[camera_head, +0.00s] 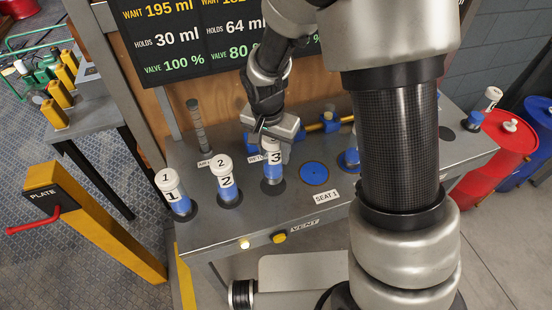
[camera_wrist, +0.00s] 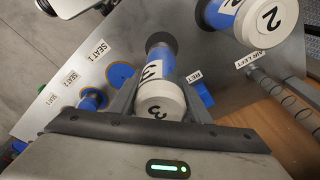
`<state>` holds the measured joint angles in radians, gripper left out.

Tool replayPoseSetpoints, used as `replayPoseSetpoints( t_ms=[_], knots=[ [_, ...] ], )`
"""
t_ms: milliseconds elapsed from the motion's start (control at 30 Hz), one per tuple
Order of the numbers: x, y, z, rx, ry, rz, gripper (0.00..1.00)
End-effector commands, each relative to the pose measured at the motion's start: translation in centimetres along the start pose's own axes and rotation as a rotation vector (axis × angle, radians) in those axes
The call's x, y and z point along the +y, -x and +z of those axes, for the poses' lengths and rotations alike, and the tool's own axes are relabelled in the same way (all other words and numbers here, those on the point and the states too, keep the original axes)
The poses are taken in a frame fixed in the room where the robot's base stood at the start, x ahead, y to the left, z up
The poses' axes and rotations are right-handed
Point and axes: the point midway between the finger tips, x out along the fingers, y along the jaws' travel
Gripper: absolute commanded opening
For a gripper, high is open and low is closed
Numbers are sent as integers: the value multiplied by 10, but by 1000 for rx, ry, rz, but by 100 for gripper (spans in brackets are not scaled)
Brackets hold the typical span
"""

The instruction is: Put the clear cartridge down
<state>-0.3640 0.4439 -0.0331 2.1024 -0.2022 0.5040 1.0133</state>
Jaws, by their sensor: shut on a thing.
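Cartridge 3 (camera_head: 273,172) is a clear tube with blue contents, a white cap and a black 3. My gripper (camera_head: 274,136) is shut on its upper part from above. In the wrist view, cartridge 3 (camera_wrist: 160,92) is between the two fingers of my gripper (camera_wrist: 160,104). It looks upright over a dark round pad (camera_wrist: 160,41); I cannot tell whether its base bears fully on it. Cartridge 1 (camera_head: 174,192) and cartridge 2 (camera_head: 226,182) stand to its left in the head view, each on a dark pad. Cartridge 2 (camera_wrist: 243,18) also shows in the wrist view.
A bare blue disc (camera_head: 314,173) lies right of cartridge 3, by the SEAT 1 label (camera_head: 327,197). A clear ringed tube (camera_head: 197,123) stands behind cartridge 2. A yellow post (camera_head: 95,220) with a red handle stands left of the grey bench (camera_head: 258,220). Red (camera_head: 507,145) and blue drums are at right.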

Motion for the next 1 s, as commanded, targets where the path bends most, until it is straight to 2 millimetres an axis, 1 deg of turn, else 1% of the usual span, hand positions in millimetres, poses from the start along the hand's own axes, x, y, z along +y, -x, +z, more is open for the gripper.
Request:
replayPoseSetpoints(
  t_ms=[133, 333, 567, 733, 767, 833, 867, 1000],
  knots=[
    [0, -11, 2, 0, 1, 0, 0],
    [0, -36, 5, 0, 1, 0, 0],
    [-1, -37, 5, 2, 0, -3, 0],
    [-1, -42, 6, 2, 0, -2, 0],
    [0, -41, 6, 1, 0, -1, 48],
    [0, -41, 6, 1, 0, -1, 60],
    [0, -41, 6, 1, 0, -1, 62],
    [0, -41, 6, 1, 0, -1, 62]
  ],
)
